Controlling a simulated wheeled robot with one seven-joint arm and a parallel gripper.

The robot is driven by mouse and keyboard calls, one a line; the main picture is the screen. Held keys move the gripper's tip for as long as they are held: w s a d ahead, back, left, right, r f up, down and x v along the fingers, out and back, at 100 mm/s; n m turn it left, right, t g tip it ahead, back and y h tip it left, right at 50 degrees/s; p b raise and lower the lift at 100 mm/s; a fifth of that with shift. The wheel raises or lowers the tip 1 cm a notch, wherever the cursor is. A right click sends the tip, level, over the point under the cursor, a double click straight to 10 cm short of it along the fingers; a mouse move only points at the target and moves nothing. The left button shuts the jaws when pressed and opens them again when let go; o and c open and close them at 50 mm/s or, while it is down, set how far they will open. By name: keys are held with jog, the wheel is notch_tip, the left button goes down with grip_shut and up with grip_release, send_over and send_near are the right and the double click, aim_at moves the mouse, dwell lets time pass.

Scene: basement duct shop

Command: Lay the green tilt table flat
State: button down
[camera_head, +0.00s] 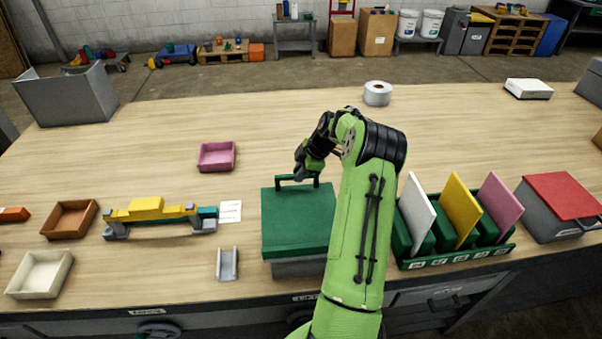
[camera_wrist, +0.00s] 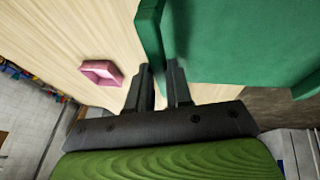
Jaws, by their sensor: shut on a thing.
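The green tilt table (camera_head: 296,225) stands on a grey base (camera_head: 298,268) near the front edge of the bench, left of my arm. Its green handle (camera_head: 284,178) runs along the far edge of the top. How far the top is tilted is hard to tell. My gripper (camera_head: 302,175) is at this handle, coming from the far side. In the wrist view my gripper's two fingers (camera_wrist: 160,78) are shut on the handle bar (camera_wrist: 148,30), and the green top (camera_wrist: 245,40) fills the upper right. My arm hides the table's right side.
A green rack (camera_head: 462,258) with white, yellow and pink panels stands close to the right of my arm, then a grey box with a red lid (camera_head: 565,195). A small grey channel (camera_head: 228,265) and a yellow-and-teal fixture (camera_head: 155,212) lie left. The bench beyond is mostly clear.

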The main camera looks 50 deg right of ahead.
jog(key=c, duration=1.4)
grip_release()
jog(key=shift+w+d, duration=0.1)
jog(key=shift+d, duration=0.1)
jog(key=shift+c, duration=0.2)
jog(key=shift+o, duration=1.3)
jog(key=shift+w+f, duration=0.1)
jog(key=shift+w, duration=0.05)
jog(key=shift+o, duration=0.5)
jog(key=shift+w+d+f, duration=0.15)
jog(key=shift+d, duration=0.05)
jog(key=shift+a+r, duration=0.1)
jog(key=shift+r, duration=0.1)
jog(key=v, duration=1.5)
jog(key=shift+s+r+p, duration=0.25)
jog(key=shift+p, duration=0.2)
